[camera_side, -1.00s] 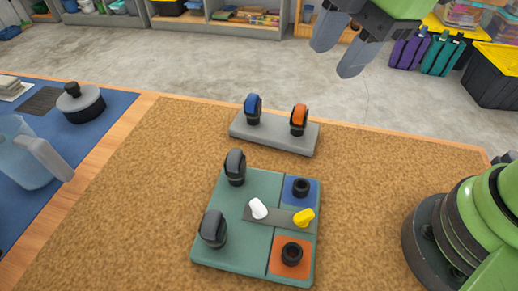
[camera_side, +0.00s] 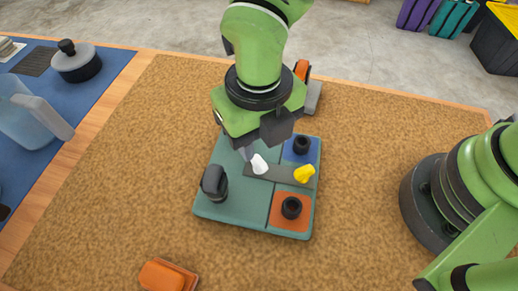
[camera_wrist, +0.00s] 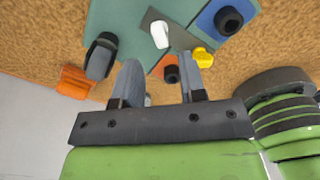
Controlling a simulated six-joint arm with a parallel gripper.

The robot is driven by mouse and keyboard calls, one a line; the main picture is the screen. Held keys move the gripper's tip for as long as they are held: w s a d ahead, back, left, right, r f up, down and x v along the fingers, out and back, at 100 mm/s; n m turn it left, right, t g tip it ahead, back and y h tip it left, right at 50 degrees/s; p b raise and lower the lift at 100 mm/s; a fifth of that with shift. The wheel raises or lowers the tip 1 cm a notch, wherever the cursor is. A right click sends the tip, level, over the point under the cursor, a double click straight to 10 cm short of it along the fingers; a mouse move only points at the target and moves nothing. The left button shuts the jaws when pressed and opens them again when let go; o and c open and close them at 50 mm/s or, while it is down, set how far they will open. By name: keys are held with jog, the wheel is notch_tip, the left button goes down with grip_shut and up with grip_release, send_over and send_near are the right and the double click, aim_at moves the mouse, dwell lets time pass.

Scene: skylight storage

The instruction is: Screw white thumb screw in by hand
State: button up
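The white thumb screw (camera_side: 259,164) stands on the grey strip (camera_side: 277,173) of the green board (camera_side: 240,213). It also shows in the wrist view (camera_wrist: 160,34). A yellow thumb screw (camera_side: 304,174) is at the strip's right end. My gripper (camera_side: 256,149) is over the back of the board, close to the white screw. In the wrist view my gripper (camera_wrist: 161,60) has its two fingers well apart, with the white screw beyond the tips and roughly in line with the gap. The gripper appears empty. In the side view, part of the fingers is hidden.
A black-grey knob (camera_side: 214,182) stands at the board's left. Black rings sit on the blue (camera_side: 301,146) and orange (camera_side: 291,208) squares. An orange object (camera_side: 168,276) lies at the front edge of view. A pot (camera_side: 77,61) and clear jug (camera_side: 31,119) are left.

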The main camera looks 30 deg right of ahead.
aim_at(259, 160)
jog(key=shift+f, duration=2.5)
jog(key=shift+f, duration=0.15)
grip_shut()
jog(key=m, duration=0.3)
jog(key=shift+m, duration=0.4)
jog(key=m, duration=0.3)
jog(key=shift+m, duration=0.4)
jog(key=shift+c, duration=1.1)
grip_release()
jog(key=shift+m, duration=0.3)
jog(key=shift+o, duration=0.6)
jog(key=shift+r, duration=3.05)
